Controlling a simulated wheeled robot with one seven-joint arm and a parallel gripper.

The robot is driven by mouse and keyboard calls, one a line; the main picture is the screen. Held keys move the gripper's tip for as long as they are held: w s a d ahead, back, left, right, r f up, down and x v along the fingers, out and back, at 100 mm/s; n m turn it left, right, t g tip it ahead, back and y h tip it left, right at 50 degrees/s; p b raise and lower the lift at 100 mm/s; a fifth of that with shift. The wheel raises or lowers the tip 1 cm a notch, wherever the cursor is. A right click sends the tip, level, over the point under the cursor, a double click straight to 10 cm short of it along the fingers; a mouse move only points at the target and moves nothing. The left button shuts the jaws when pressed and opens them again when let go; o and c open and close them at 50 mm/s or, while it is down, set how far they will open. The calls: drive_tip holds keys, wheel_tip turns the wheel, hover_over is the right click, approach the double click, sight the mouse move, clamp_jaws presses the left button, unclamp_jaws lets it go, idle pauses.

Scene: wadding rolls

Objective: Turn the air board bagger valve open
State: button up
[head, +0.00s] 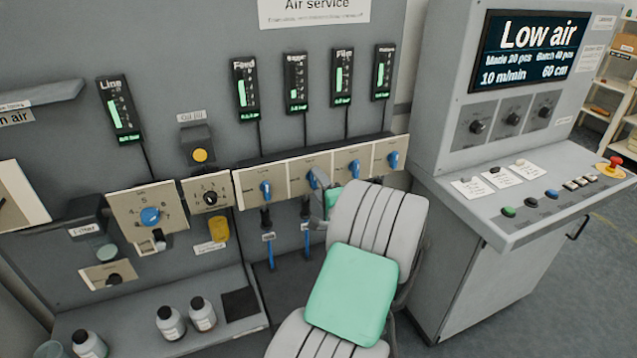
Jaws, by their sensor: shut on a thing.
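The air board carries a row of blue valve handles on a beige strip. The second handle from the left (313,178), below the gauge that seems to read "Bagger" (296,83), is the bagger valve. My gripper (318,183) is at this handle and shut on it. My arm comes up from the lower right, and the gripper hides part of the handle, so its exact angle is hard to read. The neighbouring handles, first (265,190), third (354,170) and fourth (393,159), stand roughly upright and untouched. The bagger gauge shows a short green bar.
A console (520,200) with a screen reading "Low air" stands close on the right. A line regulator with a blue knob (150,216) and an oil unit with a yellow cap (200,155) are to the left. Several bottles (171,322) stand on the shelf below.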

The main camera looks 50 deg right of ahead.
drive_tip(key=shift+m, duration=0.3)
drive_tip(key=o, duration=1.4)
drive_tip(key=b+v, duration=0.1)
drive_tip(key=v, duration=0.6)
drive_tip(key=shift+s+a, duration=0.2)
drive_tip(key=shift+s, duration=0.15)
